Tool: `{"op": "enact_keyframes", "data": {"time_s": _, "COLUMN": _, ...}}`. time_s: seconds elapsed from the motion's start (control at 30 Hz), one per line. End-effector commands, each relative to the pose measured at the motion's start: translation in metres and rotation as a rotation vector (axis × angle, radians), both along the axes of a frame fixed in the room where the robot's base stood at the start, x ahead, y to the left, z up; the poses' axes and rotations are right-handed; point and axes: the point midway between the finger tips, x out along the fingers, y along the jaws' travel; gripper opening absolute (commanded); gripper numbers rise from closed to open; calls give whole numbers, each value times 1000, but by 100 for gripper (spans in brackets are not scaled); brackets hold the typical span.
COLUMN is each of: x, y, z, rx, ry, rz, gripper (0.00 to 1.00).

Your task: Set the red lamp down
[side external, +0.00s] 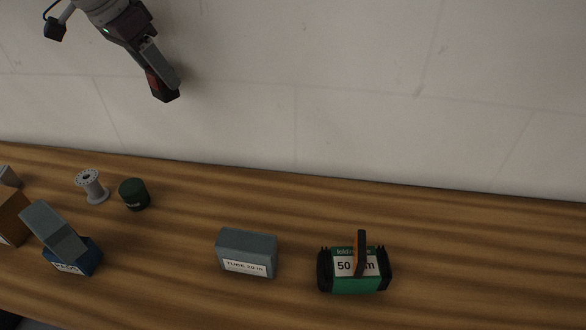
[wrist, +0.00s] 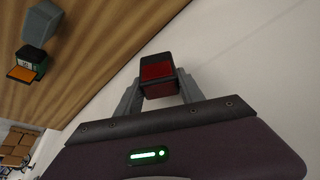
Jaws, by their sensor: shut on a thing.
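The red lamp (wrist: 158,72) is a small dark block with a red face, held between the two grey fingers in the wrist view. It also shows in the side external view (side external: 163,86), at the end of the fingers. My gripper (side external: 166,84) is shut on the lamp, high above the wooden table (side external: 450,250) at the upper left, in front of the pale wall. The fingers also show in the wrist view (wrist: 159,88). The lamp touches nothing but the fingers.
A grey tube box (side external: 247,253) and a green box with a black-and-orange strap (side external: 355,285) stand on the table. At left are a spool (side external: 91,187), a dark green can (side external: 134,195), a blue box (side external: 85,262) with a grey block on it, and a brown box (side external: 12,217). Table at right is clear.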

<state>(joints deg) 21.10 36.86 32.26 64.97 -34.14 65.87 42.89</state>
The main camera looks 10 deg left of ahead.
Motion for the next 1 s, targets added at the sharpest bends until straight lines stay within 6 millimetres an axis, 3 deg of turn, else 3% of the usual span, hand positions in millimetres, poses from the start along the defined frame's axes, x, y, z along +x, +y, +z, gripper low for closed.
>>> {"op": "enact_keyframes", "data": {"time_s": 0.03, "x": -1, "y": -26, "z": -9, "rx": 1, "ry": 3, "rz": -58, "gripper": 3}}
{"op": "enact_keyframes", "data": {"time_s": 0.17, "x": -8, "y": -95, "z": -35, "rx": 1, "ry": 4, "rz": -212, "gripper": 3}}
{"op": "enact_keyframes", "data": {"time_s": 0.3, "x": -28, "y": -173, "z": -64, "rx": 1, "ry": 2, "rz": -387, "gripper": 3}}
{"op": "enact_keyframes", "data": {"time_s": 0.4, "x": -48, "y": -221, "z": -83, "rx": 0, "ry": 2, "rz": -498, "gripper": 3}}
{"op": "enact_keyframes", "data": {"time_s": 0.5, "x": -65, "y": -255, "z": -97, "rx": 1, "ry": 0, "rz": -580, "gripper": 3}}
{"op": "enact_keyframes", "data": {"time_s": 0.7, "x": -81, "y": -280, "z": -119, "rx": 0, "ry": 3, "rz": -644, "gripper": 3}}
{"op": "enact_keyframes", "data": {"time_s": 0.83, "x": -82, "y": -280, "z": -152, "rx": 1, "ry": 4, "rz": -645, "gripper": 3}}
{"op": "enact_keyframes", "data": {"time_s": 1.0, "x": -81, "y": -280, "z": -175, "rx": 1, "ry": 1, "rz": -644, "gripper": 3}}
